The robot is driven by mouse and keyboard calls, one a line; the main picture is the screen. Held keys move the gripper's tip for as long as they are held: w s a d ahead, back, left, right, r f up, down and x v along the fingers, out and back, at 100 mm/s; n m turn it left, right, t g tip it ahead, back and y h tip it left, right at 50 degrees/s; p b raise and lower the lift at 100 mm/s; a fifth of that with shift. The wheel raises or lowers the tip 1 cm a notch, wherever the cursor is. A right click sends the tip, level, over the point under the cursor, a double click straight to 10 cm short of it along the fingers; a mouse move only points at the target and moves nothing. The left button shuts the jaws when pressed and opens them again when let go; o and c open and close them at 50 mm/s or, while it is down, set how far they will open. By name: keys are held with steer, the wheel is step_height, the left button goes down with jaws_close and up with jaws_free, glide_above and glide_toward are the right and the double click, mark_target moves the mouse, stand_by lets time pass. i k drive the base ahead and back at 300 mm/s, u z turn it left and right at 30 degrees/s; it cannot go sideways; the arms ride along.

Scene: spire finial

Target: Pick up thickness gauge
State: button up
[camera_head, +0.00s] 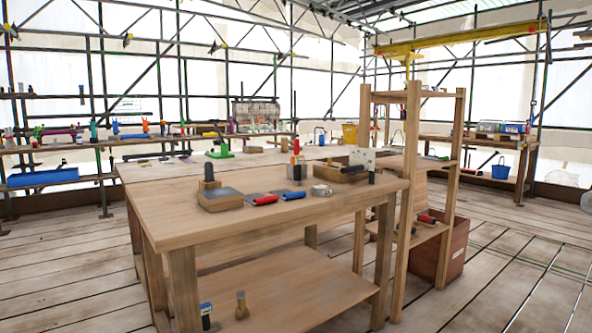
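I cannot tell for sure which object is the thickness gauge. Small items stand on the near wooden table (190,218). A round silver-grey item (321,190) lies near the right end. To its left are a blue-handled tool (293,194) and a red-handled tool (265,199) with flat grey parts. A wooden block with a grey top (219,197) and a dark knob sits further left. My gripper is not in view.
A wooden shelf rack (408,200) stands close by the table's right end, a brown crate (459,247) beside it. Cluttered benches line the back. The plank floor is clear at right and front left.

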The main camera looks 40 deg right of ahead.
mark_target(296, 160)
steer(key=z, duration=0.35)
steer(key=i, duration=1.05)
steer(key=z, duration=0.6)
